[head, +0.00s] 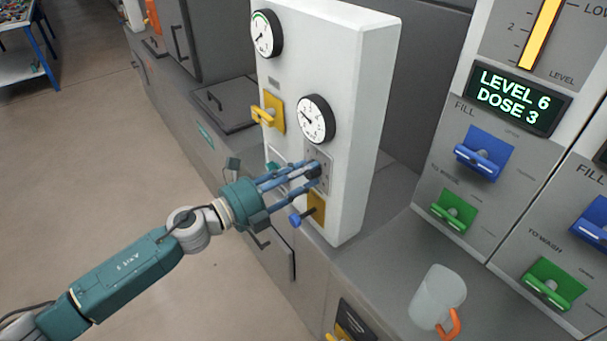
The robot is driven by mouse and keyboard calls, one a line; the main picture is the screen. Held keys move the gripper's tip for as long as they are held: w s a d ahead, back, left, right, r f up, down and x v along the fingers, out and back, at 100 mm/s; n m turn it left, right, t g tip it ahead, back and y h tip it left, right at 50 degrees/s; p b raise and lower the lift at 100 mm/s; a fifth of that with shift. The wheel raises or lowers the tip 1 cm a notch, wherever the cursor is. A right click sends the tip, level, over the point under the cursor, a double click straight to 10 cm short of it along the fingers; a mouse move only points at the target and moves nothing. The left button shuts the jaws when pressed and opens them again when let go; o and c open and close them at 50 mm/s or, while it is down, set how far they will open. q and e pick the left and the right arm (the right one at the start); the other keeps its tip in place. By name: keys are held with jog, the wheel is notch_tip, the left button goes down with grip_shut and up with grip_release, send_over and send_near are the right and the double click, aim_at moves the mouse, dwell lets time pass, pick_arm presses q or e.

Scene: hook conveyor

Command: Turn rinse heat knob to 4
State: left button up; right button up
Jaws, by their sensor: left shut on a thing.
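My left gripper (305,174) reaches in from the left to the white panel (357,110). Its blue fingers are closed around a small dark knob (315,172) on a grey dial plate (322,157), low on the panel's front. The fingers hide most of the knob, and I cannot read its pointer or the numbers. My right gripper is not in view.
Two round gauges (316,119) and a yellow handle (265,115) sit above. A blue-tipped lever (299,219) is just below the fingers. A clear jug (438,297) with an orange handle stands on the counter. Blue and green fill levers (484,153) are right.

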pick_arm(q)
jog(key=shift+f, duration=0.1)
dwell(0.3)
jog(key=o, duration=1.2)
jog(key=shift+c, duration=0.2)
jog(key=v, duration=1.2)
